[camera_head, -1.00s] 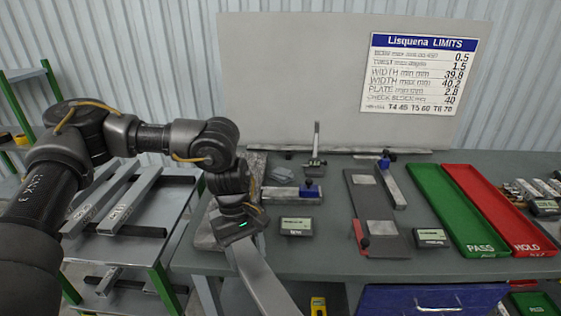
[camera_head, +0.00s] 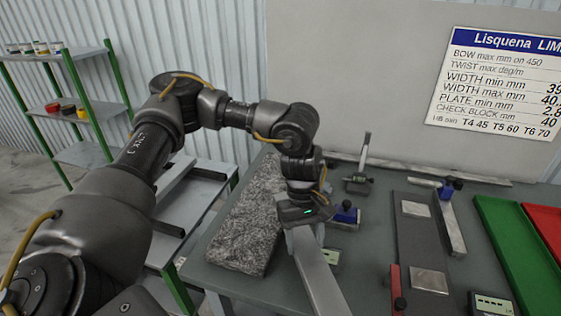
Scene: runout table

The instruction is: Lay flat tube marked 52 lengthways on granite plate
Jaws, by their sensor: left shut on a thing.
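My left gripper (camera_head: 303,221) is shut on a long silver-grey flat tube (camera_head: 318,272). The tube hangs from the gripper and runs toward the lower edge of the view; its near end is cut off. No number can be read on it. The speckled grey granite plate (camera_head: 242,232) lies on the bench just left of the gripper, its top bare where it shows. The gripper and tube are at the plate's right side; part of the plate's right edge is hidden behind my arm. My right gripper is not in view.
A rack (camera_head: 205,176) with bars stands left of the bench.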

